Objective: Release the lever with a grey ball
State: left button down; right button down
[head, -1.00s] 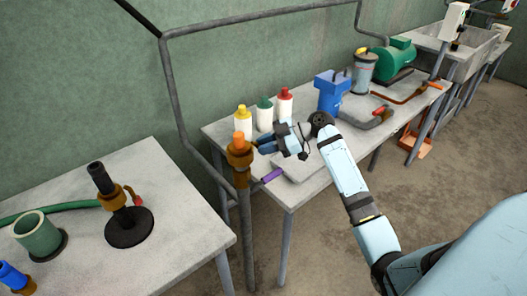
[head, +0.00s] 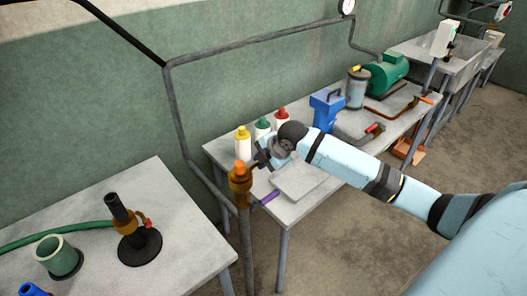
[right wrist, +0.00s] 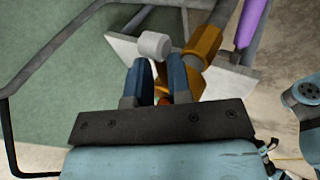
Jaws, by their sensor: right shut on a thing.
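The lever with a grey end (right wrist: 155,44) shows in the right wrist view, just beyond my fingertips. Its end looks like a short pale grey knob. Beside it is a bronze valve body (right wrist: 203,42); the same valve (head: 240,185), with an orange top, stands on a vertical pipe in the head view. My right gripper (right wrist: 160,68) is shut on the lever, its two blue fingers on either side. A bit of orange shows between the fingers. In the head view my right gripper (head: 264,157) is beside the valve, and the lever is hidden there. My left gripper is out of view.
A purple handle (head: 269,197) sits low by the pipe (head: 246,250). Bottles with yellow (head: 243,144), green and red caps stand behind my gripper. A flat grey plate (head: 302,184) lies on the table. A blue device (head: 325,108) stands farther back.

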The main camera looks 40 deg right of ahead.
jog(key=shift+s+a+r+n+h+p, duration=0.1)
jog(key=shift+a+r+n+h+p, duration=0.15)
jog(key=shift+h+p, duration=0.55)
jog(key=shift+a+r+n+h+p, duration=0.15)
jog(key=shift+n+h+p, duration=0.2)
jog(key=shift+p, duration=0.75)
jog(key=c, duration=1.1)
grip_release()
jog(key=shift+o, duration=0.2)
jog(key=shift+r, duration=0.1)
